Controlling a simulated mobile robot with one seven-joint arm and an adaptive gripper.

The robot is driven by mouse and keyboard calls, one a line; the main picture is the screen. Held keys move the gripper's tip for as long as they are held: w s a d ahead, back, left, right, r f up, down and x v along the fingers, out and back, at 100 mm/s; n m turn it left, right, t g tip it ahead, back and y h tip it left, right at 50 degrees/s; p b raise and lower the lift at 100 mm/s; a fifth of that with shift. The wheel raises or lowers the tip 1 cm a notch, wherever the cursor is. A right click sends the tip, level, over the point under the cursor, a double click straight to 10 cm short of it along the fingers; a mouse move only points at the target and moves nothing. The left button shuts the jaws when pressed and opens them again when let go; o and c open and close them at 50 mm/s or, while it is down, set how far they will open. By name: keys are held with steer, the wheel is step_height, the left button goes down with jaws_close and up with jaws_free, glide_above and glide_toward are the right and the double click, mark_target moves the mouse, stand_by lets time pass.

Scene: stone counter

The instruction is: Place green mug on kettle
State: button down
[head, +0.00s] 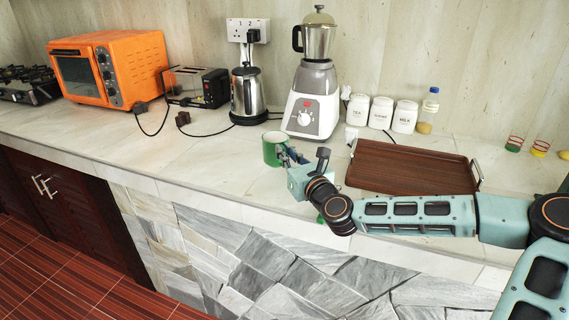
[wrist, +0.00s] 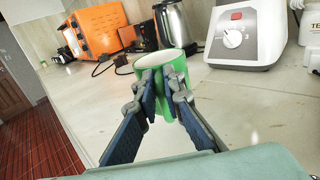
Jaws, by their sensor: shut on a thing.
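The green mug (head: 272,150) is in the head view near the middle of the counter, in front of the blender. It also shows in the wrist view (wrist: 149,63), upright, with its pale inside visible. My gripper (head: 284,158) is at the mug's near right side. In the wrist view my gripper (wrist: 166,78) has its fingers closed on the mug's near side, covering part of it. I cannot tell whether the mug touches the counter. The steel kettle (head: 255,92) stands upright on its dark base against the wall, behind and left of the mug; the wrist view shows it too (wrist: 176,26).
The blender (head: 315,85) stands right of the kettle. A black toaster (head: 205,87) and an orange oven (head: 112,72) are to the left. Black cords lie between. A brown tray (head: 410,168) and white canisters (head: 381,112) are to the right. The counter left of the mug is clear.

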steer(key=shift+w+a+f, duration=0.1)
steer(key=shift+f, duration=1.5)
steer(key=shift+f+b, duration=0.1)
steer(key=shift+b, duration=0.2)
steer(key=shift+f, duration=0.15)
steer(key=c, duration=2)
jaws_free()
steer(key=shift+c, duration=0.2)
steer(key=shift+r, duration=0.2)
steer(key=v, duration=1.2)
steer(key=shift+p, duration=0.35)
